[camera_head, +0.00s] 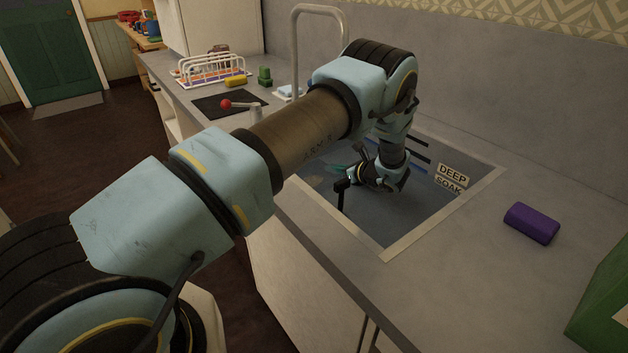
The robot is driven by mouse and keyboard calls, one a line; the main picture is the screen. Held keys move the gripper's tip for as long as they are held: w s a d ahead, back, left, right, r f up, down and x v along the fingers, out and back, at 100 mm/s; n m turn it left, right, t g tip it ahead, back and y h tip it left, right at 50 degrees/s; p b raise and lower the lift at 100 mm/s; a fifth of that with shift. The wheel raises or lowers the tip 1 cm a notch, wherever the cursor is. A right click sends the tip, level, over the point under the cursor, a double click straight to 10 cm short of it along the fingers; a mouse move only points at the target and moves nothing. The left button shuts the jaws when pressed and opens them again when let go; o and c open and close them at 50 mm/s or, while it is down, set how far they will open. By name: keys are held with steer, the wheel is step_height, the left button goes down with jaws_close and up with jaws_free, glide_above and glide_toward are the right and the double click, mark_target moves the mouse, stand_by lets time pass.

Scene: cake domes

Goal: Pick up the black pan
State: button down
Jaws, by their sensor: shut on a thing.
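My gripper (352,181) is down inside the sink basin, at the end of my bent arm. It is shut on a thin black upright piece (340,200) that looks like a handle. I cannot tell for sure that this is part of the black pan, as no pan body shows clearly. My wrist and arm hide part of the basin.
The sink (440,220) has a pale rim and a "DEEP SOAK" label (451,178). A tall faucet (296,50) stands behind my arm. A purple block (531,223) and a green box (602,300) are on the right counter. A wire rack (212,68) stands at the back left.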

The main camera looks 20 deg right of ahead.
steer(key=shift+r, duration=0.15)
step_height(320, 180, up, 10)
steer(key=b, duration=0.2)
